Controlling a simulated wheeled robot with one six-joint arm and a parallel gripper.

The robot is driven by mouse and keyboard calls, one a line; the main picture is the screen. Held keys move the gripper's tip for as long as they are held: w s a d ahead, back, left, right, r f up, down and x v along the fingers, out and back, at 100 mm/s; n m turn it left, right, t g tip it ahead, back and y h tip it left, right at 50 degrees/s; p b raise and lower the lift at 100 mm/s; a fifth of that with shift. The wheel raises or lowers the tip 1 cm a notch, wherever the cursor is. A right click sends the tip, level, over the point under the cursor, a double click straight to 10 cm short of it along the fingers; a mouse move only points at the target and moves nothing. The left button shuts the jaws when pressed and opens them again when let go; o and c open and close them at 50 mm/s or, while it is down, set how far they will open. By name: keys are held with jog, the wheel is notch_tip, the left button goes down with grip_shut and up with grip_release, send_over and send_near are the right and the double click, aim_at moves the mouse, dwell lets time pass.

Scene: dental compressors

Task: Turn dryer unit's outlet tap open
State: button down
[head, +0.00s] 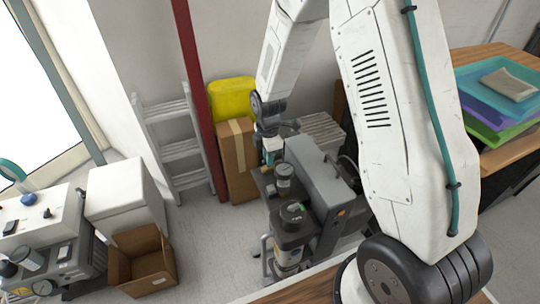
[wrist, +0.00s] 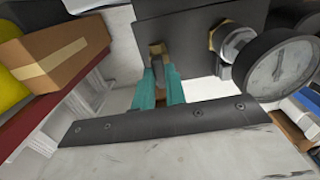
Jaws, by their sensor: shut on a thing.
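The dryer unit (head: 318,190) is a grey box with dark canisters on its near side, standing on the floor in the middle of the head view. My gripper (head: 271,156) is at its far left corner, pointing down. In the wrist view, the teal fingers of my gripper (wrist: 162,82) are closed around a small part below a brass fitting (wrist: 157,50) on the dark panel (wrist: 195,30). This part appears to be the outlet tap. The fingers hide most of it, so its handle angle cannot be told.
A round pressure gauge (wrist: 278,66) sits close right of the fingers. A cardboard box (head: 237,160) with a yellow container (head: 232,98) on top stands behind the gripper. A grey ladder (head: 180,150) leans at the wall. Open floor lies left of the dryer unit.

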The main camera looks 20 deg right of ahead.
jog(key=c, duration=1.4)
grip_release()
jog(key=shift+c, duration=0.2)
notch_tip(320, 180, up, 8)
jog(key=shift+f, duration=0.1)
